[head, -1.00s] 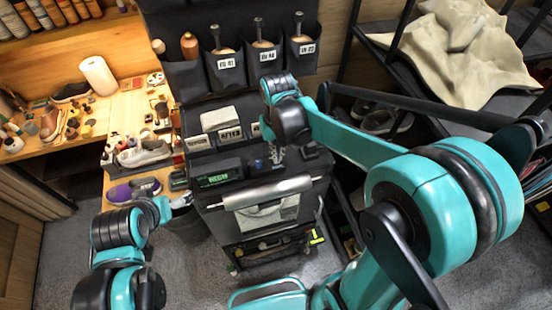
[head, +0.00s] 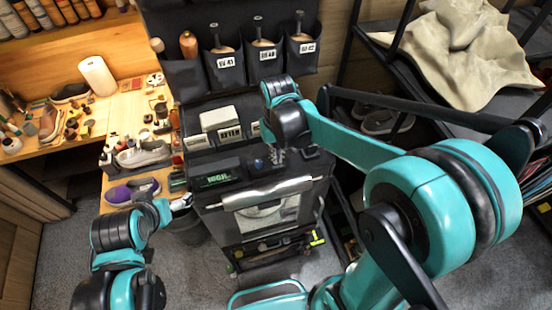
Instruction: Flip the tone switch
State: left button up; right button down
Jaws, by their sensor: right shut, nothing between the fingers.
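A dark unit with a green-lit display (head: 218,178) stands in the middle of the head view. A small blue knob (head: 259,164) sits to the right of the display on the unit's top. I cannot tell which control is the tone switch. My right gripper (head: 277,158) points down at the top of the unit, just right of the blue knob. It is shut and empty, and its wrist hides part of the panel. My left gripper (head: 181,203) is low at the unit's left side, small and partly hidden, so its jaw state is unclear.
A silver bar (head: 268,191) crosses the unit's front. Labelled boxes (head: 222,119) stand behind the panel, below hanging brush pockets (head: 265,59). A wooden bench (head: 125,108) with shoes is at the left. A dark rack (head: 507,81) with a beige cloth is at the right.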

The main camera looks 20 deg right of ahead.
jog(key=shift+f, duration=0.2)
jog(key=shift+r, duration=0.1)
jog(key=shift+r+p, duration=2.45)
jog(key=shift+r, duration=1.05)
